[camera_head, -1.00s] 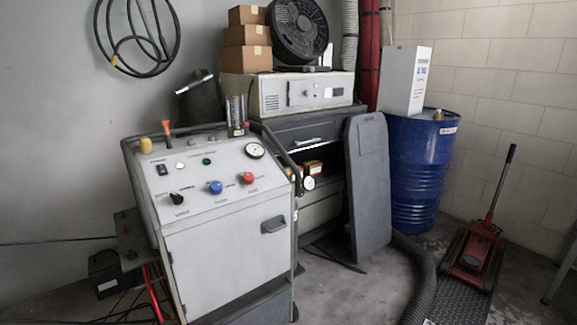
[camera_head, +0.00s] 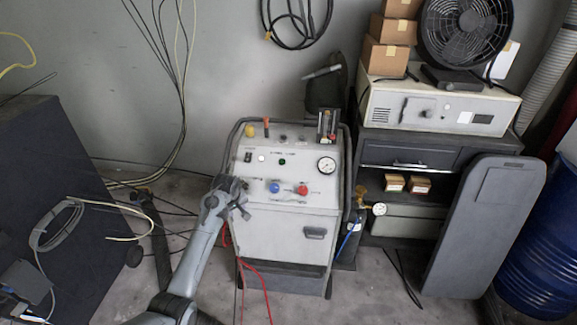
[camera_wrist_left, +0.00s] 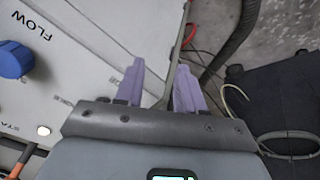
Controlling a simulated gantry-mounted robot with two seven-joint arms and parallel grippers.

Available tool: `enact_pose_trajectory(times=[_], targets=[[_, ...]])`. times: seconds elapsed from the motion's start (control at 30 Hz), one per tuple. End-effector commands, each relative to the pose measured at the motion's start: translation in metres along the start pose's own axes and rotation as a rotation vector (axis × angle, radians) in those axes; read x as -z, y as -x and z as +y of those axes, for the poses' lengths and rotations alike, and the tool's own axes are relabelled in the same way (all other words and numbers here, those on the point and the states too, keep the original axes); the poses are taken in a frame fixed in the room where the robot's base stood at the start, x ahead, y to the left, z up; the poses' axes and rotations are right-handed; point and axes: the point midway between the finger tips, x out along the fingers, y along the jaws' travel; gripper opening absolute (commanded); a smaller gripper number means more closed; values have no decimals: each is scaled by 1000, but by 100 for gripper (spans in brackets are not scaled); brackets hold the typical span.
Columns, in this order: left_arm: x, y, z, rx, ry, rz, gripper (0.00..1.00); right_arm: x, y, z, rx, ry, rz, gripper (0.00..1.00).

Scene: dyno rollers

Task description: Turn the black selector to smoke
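The pale grey machine (camera_head: 290,245) with a sloping control panel stands in the middle of the head view. My left gripper (camera_head: 238,190) is at the panel's left edge, left of the blue knob (camera_head: 275,187). The black selector is not clearly visible; the gripper covers its area, and I cannot tell whether they touch. In the left wrist view my gripper's purple fingers (camera_wrist_left: 160,75) are apart, with the panel edge behind them. The blue knob (camera_wrist_left: 14,60), beside the word FLOW, is at the far left there. The right gripper is not in view.
A red knob (camera_head: 302,188), a gauge (camera_head: 326,165) and an orange-handled lever (camera_head: 266,124) are also on the panel. Red cables (camera_head: 247,265) hang at its front left. A dark cabinet (camera_head: 50,200) stands left. A grey board (camera_head: 485,225) leans at right.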

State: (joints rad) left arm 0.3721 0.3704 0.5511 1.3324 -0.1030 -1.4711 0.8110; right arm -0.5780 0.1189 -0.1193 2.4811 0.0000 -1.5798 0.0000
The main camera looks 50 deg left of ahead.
Motion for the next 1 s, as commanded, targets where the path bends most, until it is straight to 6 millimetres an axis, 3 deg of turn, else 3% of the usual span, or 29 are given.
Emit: enact_pose_trajectory(times=[0.03, 0.1, 0.23, 0.37, 0.57, 1.0], targets=[[23, 37, 14, -28, 22, 12, 38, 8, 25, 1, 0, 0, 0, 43], [41, 63, 29, -61, 40, 27, 38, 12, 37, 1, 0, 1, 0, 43], [60, 97, 49, -104, 55, 44, 38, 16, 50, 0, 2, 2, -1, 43], [67, 110, 59, -125, 61, 50, 38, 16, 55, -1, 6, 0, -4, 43], [69, 95, 63, -129, 62, 52, 38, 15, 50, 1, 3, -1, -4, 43], [72, 28, 71, -129, 62, 52, 38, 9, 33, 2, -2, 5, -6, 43]])
